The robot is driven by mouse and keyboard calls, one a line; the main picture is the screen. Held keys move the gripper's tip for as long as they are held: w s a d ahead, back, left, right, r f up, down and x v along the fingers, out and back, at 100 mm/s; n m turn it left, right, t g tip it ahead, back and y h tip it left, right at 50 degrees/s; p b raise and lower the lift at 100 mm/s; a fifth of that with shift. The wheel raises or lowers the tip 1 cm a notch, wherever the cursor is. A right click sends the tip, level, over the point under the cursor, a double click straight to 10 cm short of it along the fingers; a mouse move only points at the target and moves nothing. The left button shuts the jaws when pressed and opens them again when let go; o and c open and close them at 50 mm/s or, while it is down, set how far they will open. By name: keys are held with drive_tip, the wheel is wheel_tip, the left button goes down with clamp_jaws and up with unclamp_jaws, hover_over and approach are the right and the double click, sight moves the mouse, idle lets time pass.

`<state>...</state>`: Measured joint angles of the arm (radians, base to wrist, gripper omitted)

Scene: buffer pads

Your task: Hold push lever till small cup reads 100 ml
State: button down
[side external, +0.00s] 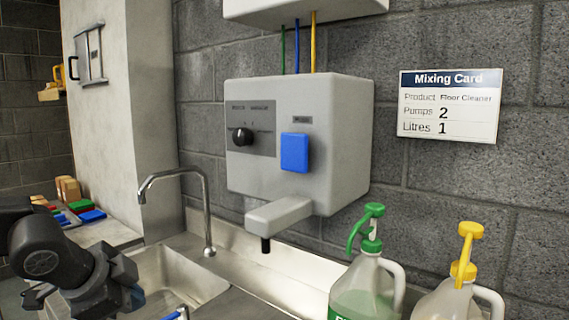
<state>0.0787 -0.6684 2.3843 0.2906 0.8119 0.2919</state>
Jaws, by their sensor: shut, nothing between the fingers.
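The push lever is a blue block (294,152) on the front of the grey wall dispenser (345,140). Nothing touches it. The dispenser's spout (280,214) sticks out below, with a dark nozzle (266,245) at its end. I see no small cup or its reading in this view. My gripper (138,298) is at the lower left, low over the sink area. It is shut and empty, well apart from the lever and spout.
A sink (185,275) with a curved tap (178,175) lies left of the spout. A green-pump bottle (362,290) and a yellow-pump bottle (440,302) stand at the lower right. A mixing card (450,104) hangs on the wall. A black knob (242,136) sits left of the lever.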

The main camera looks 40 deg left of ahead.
sight(293, 151)
drive_tip(key=w+d+r+m+t+h, duration=0.1)
drive_tip(key=w+d+r+m+t, duration=0.2)
drive_tip(key=m, duration=1.2)
drive_tip(key=w+d+r+m+t+h, duration=0.1)
drive_tip(key=w+d+r+m+t, duration=0.3)
drive_tip(key=w+r+m+t, duration=0.3)
drive_tip(key=w+r+m, duration=0.5)
drive_tip(key=r+m, duration=0.3)
drive_tip(key=r, duration=0.1)
drive_tip(key=shift+w+d+r+t, duration=0.15)
drive_tip(key=shift+w+t, duration=0.15)
drive_tip(key=shift+w, duration=0.1)
drive_tip(key=w, duration=1.4)
drive_tip(key=shift+w, duration=0.95)
